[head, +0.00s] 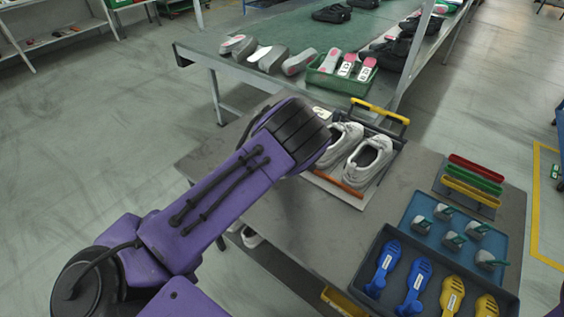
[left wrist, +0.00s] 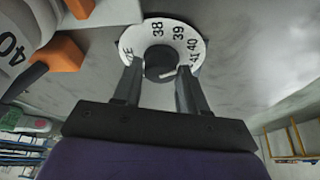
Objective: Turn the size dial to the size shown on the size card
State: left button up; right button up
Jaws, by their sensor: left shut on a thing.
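In the left wrist view, the size dial (left wrist: 130,47) is a white disc with black numbers; 38, 39, 40 and 41 are readable. Its dark round knob (left wrist: 160,60) sits at the centre. My left gripper (left wrist: 160,69) is shut on the knob, one finger on each side. A pale mark shows low on the knob, toward the 41 side, but its exact setting is hard to tell. The size card (left wrist: 12,48) at the left edge reads 40. In the head view, my left arm hides the dial and gripper. My right gripper is out of view.
A pair of white-grey shoes (head: 369,159) sits in a holder with an orange front bar (head: 338,184) and yellow rear handle (head: 380,111). A dark tray (head: 394,306) with blue and yellow tools stands at front right. A green-topped bench (head: 310,38) lies behind.

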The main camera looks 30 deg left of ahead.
pick_arm(q)
jog(key=shift+d+f, duration=0.1)
jog(key=shift+f, duration=0.05)
jog(key=o, duration=1)
jog(key=shift+o, duration=0.2)
jog(key=b+v, duration=0.1)
jog(key=v, duration=0.9)
jog(key=shift+r+b, duration=0.3)
